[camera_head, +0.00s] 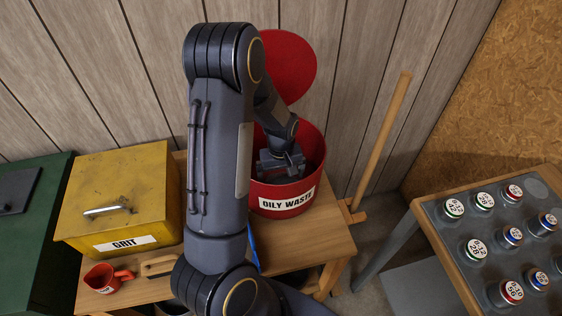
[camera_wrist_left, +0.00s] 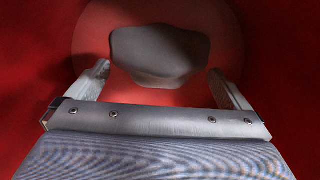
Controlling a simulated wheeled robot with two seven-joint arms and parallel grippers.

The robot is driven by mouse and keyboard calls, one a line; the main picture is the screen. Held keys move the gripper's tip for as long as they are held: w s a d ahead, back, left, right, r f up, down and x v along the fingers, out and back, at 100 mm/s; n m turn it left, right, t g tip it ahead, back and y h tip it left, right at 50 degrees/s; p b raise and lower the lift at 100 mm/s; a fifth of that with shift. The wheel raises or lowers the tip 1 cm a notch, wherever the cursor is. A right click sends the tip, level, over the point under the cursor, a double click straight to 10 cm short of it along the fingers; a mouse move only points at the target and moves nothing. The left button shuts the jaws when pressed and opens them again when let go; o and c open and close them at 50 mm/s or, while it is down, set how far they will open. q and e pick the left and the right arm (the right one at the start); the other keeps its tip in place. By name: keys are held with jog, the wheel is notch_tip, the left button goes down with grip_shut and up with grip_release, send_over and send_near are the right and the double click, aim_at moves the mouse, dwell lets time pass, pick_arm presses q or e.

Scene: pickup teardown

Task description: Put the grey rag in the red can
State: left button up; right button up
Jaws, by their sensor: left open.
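The red can (camera_head: 287,198), labelled OILY WASTE, stands on a small wooden table with its round red lid (camera_head: 289,66) raised behind it. My left gripper (camera_head: 284,170) reaches down into the mouth of the can. In the left wrist view, the can's red inside (camera_wrist_left: 268,60) surrounds my open left gripper (camera_wrist_left: 165,80). The grey rag (camera_wrist_left: 160,52) shows beyond the two fingers, over the can's red bottom, apart from the fingers as far as I can see. Whether it rests on the bottom cannot be told for sure. My right gripper is not in view.
A yellow GRIT box (camera_head: 120,195) stands left on the wooden table (camera_head: 325,240). A red scoop (camera_head: 104,278) and a wooden-backed brush (camera_head: 158,266) lie before it. A wooden handle (camera_head: 382,140) leans right of the can. A bench (camera_head: 440,243) with several labelled jars stands at right.

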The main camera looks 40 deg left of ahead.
aim_at(281, 179)
pick_arm(q)
notch_tip(281, 179, up, 11)
jog(key=s+d+r+m+t+h, duration=0.2)
jog(key=s+d+r+m, duration=0.2)
jog(key=s+d, duration=0.3)
jog(key=s+d+r+m+t+h, duration=0.1)
jog(key=s+d+r+m+t, duration=0.2)
jog(key=s+d+r, duration=0.3)
jog(key=s+m, duration=0.1)
jog(key=s, duration=0.4)
jog(key=shift+d+r+m+t+h, duration=0.3)
jog(key=shift+d+r+h, duration=0.05)
jog(key=shift+h, duration=0.05)
